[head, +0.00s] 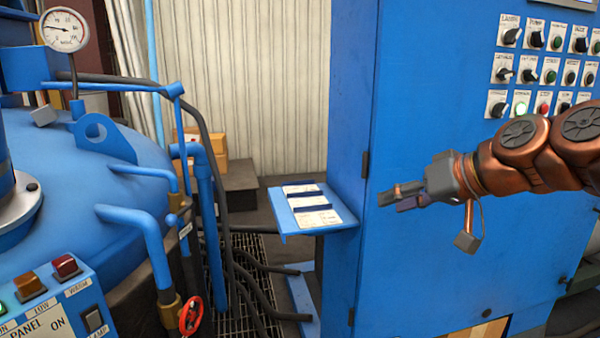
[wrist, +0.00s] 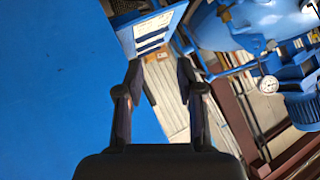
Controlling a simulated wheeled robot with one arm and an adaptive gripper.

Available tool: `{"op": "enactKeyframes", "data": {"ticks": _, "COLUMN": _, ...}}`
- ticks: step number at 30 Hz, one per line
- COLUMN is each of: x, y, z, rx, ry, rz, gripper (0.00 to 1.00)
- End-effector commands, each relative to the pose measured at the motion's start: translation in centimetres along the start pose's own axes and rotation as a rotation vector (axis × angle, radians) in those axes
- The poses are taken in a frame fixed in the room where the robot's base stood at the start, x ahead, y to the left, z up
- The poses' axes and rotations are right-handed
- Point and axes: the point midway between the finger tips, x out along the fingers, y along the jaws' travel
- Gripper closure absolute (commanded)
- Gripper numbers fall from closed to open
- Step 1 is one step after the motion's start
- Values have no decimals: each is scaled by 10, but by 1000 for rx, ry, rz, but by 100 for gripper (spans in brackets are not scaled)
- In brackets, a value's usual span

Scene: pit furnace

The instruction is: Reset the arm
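My gripper (head: 388,202) is at the right of the head view, at the end of my copper-coloured arm, which reaches in from the right edge. It points left, in front of the blue control cabinet (head: 440,110), with its tips near the cabinet's left edge. In the wrist view, the two dark fingers of my gripper (wrist: 158,75) stand apart with nothing between them. The gripper is open and empty.
A blue shelf (head: 285,222) with papers juts from the cabinet's left side, close to the gripper. At left stand the blue furnace vessel (head: 60,160), pipes, a red valve wheel (head: 191,315) and a button panel (head: 65,310). Cardboard boxes (head: 205,150) are behind.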

Motion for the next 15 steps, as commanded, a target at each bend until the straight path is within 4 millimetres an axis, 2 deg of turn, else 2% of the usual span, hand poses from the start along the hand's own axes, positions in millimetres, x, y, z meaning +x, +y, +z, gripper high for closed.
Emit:
{"op": "enactKeyframes", "data": {"ticks": 1, "x": 13, "y": -11, "z": 29, "rx": -6, "ry": -79, "rz": 16, "gripper": 62}}
{"op": "enactKeyframes", "data": {"ticks": 3, "x": 26, "y": -20, "z": 68, "rx": -7, "ry": -182, "rz": 45, "gripper": 62}}
{"op": "enactKeyframes", "data": {"ticks": 7, "x": 42, "y": -27, "z": 145, "rx": 11, "ry": -374, "rz": 114, "gripper": 62}}
{"op": "enactKeyframes", "data": {"ticks": 12, "x": 40, "y": -20, "z": 244, "rx": 58, "ry": -600, "rz": 240, "gripper": 62}}
{"op": "enactKeyframes", "data": {"ticks": 15, "x": 30, "y": -11, "z": 292, "rx": 95, "ry": -710, "rz": 312, "gripper": 62}}
